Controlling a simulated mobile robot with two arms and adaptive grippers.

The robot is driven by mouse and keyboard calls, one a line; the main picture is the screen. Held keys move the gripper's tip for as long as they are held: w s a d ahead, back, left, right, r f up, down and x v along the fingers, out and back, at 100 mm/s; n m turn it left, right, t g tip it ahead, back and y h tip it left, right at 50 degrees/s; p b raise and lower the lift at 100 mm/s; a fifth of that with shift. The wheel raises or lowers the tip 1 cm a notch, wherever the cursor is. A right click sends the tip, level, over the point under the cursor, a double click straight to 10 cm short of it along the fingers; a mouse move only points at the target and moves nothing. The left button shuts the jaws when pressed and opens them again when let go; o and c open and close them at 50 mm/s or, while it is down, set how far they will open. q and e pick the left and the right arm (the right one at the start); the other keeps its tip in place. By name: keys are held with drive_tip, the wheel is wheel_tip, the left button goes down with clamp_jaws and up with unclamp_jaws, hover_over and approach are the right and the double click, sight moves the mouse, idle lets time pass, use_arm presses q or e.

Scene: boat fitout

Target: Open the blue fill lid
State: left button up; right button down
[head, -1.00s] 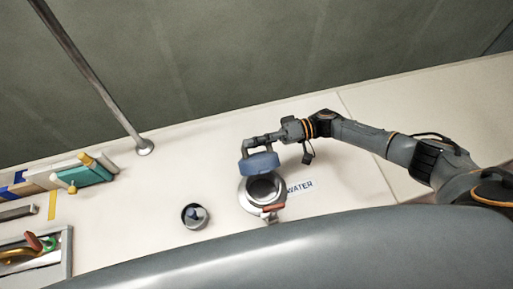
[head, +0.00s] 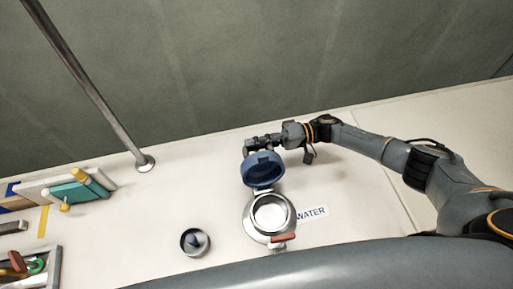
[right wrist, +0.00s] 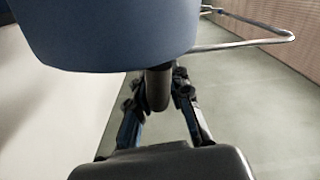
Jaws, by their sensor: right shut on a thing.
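The blue fill lid (head: 263,171) stands tilted up behind the round metal fill opening (head: 271,212), whose bore is uncovered in the head view. A red-brown latch piece (head: 284,238) sits at the opening's front rim. My right gripper (head: 250,148) is at the lid's upper edge, shut on the lid's handle. In the right wrist view the lid (right wrist: 115,30) fills the upper left, and a dark round bar (right wrist: 158,88) below it lies between my right fingers (right wrist: 160,100). My left gripper is not in view.
A "WATER" label (head: 312,213) is right of the opening. A smaller round fitting (head: 195,241) lies to its left. White deck between is clear.

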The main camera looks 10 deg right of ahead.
drive_tip(key=shift+s+f, duration=0.15)
drive_tip(key=shift+f, duration=0.35)
drive_tip(key=c, duration=1.3)
unclamp_jaws()
drive_tip(key=shift+a, duration=0.1)
drive_tip(key=shift+r, duration=0.1)
drive_tip(key=d, duration=1.2)
drive_tip(key=shift+w, duration=0.3)
